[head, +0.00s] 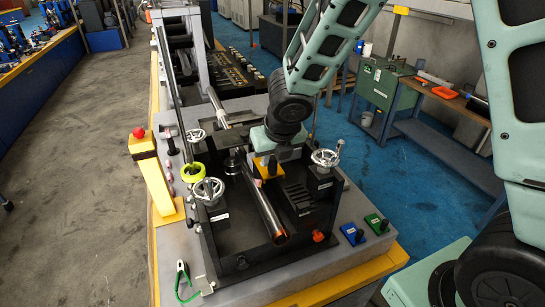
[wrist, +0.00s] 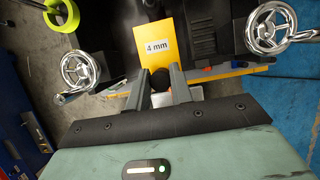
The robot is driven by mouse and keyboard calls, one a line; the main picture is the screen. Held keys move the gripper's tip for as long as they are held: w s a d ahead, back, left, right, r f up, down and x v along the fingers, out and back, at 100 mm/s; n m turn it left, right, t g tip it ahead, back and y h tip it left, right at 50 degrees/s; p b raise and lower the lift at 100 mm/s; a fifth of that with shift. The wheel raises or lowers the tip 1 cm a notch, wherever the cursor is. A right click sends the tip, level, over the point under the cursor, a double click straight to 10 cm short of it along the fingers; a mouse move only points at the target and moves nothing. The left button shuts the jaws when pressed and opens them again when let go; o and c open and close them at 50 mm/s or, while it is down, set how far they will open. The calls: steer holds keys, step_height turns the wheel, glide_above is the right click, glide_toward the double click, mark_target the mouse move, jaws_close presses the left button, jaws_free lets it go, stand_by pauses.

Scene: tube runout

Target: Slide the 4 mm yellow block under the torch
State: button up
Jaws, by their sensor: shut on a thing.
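The yellow block (wrist: 153,40), labelled "4 mm", shows in the wrist view just beyond my fingers. In the head view the yellow block (head: 263,168) is partly hidden under my gripper (head: 273,153), over the black fixture beside the tube. My gripper also shows in the wrist view (wrist: 160,88), shut on the block's dark round knob (wrist: 160,78). A steel tube (head: 262,205) with a copper-coloured end lies in the fixture, in front of the block. I cannot tell for sure which part is the torch, or whether the block touches anything beneath.
Chrome handwheels (head: 327,157) (head: 208,190) stand on both sides of the fixture. A blue block (head: 353,235) and a green block (head: 377,223) with dark knobs sit at the bench's right. A yellow-green ring (head: 192,172) and a red button (head: 138,132) are at the left.

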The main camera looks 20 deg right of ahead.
steer(key=shift+f, duration=0.15)
step_height(320, 180, down, 14)
steer(key=b, duration=1.3)
steer(key=shift+f+b, duration=0.15)
steer(key=shift+b, duration=0.15)
steer(key=shift+f+b, duration=0.65)
steer(key=shift+w, duration=0.2)
steer(key=shift+w+p, duration=0.75)
steer(key=shift+w, duration=0.1)
steer(key=shift+w, duration=0.2)
steer(key=shift+w+r+p, duration=0.1)
steer(key=shift+w+p, duration=0.65)
steer(key=shift+w, duration=0.1)
steer(key=shift+w, duration=0.1)
